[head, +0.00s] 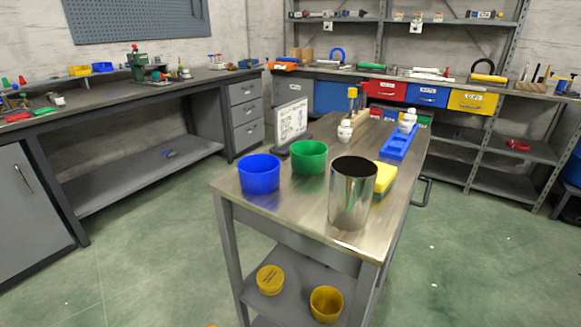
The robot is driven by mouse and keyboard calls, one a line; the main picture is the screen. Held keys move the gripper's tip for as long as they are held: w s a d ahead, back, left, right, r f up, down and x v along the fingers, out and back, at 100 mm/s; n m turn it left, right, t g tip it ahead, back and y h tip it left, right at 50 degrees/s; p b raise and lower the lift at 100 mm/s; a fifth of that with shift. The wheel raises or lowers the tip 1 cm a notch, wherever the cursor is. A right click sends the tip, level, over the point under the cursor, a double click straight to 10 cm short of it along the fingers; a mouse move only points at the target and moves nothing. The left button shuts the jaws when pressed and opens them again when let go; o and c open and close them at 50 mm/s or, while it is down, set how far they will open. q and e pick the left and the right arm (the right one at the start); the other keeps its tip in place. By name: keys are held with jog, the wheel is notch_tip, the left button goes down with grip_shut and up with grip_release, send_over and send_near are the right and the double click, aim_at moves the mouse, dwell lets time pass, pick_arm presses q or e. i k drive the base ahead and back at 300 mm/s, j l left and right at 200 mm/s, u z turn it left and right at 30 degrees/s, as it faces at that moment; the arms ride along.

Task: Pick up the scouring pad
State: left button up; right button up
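The scouring pad appears to be the yellow block (385,176) on the metal worktable (280,218). It lies near the table's right edge, just behind and to the right of a shiny metal cylinder (352,195). The cylinder hides part of its left side. Neither of my grippers is in view.
A blue bowl (259,174) and a green bowl (309,157) stand left of the cylinder. Behind are a sign (292,122), white bottles (345,131) and a blue tray (399,142). Yellow containers (326,303) sit on the lower shelf. Green floor surrounds the table.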

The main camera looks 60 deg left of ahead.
aim_at(387, 173)
jog(key=u, duration=0.5)
jog(key=i+l+u, duration=0.1)
jog(key=u, duration=0.35)
jog(key=l+u, duration=0.2)
jog(key=u, duration=0.3)
jog(key=i, duration=0.05)
